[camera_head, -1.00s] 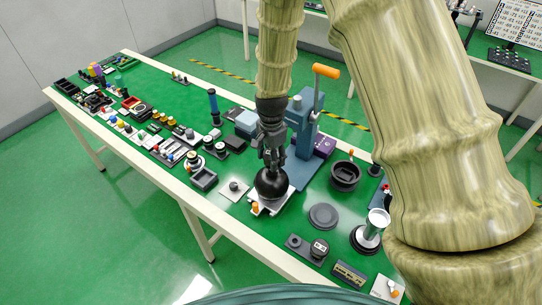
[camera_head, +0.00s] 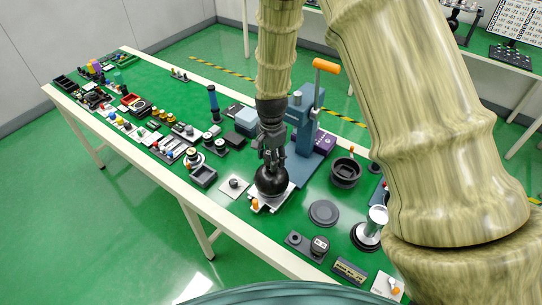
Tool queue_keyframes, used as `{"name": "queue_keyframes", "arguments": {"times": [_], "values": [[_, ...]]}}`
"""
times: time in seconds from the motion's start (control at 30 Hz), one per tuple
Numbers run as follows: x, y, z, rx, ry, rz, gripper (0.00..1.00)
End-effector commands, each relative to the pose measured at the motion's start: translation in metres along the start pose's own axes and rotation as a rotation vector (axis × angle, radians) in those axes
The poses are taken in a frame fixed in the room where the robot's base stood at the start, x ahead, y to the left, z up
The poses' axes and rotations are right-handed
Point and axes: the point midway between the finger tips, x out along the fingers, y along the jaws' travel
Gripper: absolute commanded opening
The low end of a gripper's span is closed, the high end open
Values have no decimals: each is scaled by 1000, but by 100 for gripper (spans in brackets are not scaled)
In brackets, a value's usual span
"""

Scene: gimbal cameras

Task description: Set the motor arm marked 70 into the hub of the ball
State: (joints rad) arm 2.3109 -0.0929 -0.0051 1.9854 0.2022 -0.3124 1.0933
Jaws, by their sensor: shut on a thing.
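The black ball (camera_head: 271,181) sits on a pale plate (camera_head: 283,202) with an orange part at its front corner, near the middle of the bench. My gripper (camera_head: 271,160) points down directly over the ball, its fingertips at the top of the ball. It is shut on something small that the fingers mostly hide. I take this to be the motor arm, but its 70 mark cannot be read. The hub is hidden under the fingers, and I cannot tell whether the held part is inside it.
A blue press (camera_head: 306,120) with an orange handle stands close behind my gripper. A black round pot (camera_head: 345,172) and a grey disc (camera_head: 323,212) lie to the right. A small square plate (camera_head: 233,186) lies left of the ball. Many small parts crowd the bench's left end.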

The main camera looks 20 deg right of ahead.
Motion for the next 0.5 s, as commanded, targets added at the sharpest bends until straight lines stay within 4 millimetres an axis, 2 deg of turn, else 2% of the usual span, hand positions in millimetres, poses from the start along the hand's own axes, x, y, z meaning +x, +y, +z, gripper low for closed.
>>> {"name": "queue_keyframes", "arguments": {"times": [0.1, 0.13, 0.23, 0.5], "values": [[3, 0, 0, 0, 0, 0, 21], [2, 0, 0, 0, 0, -1, 55], [2, 0, 0, 0, 0, 0, 73], [2, 0, 0, 0, 0, 0, 74]]}}
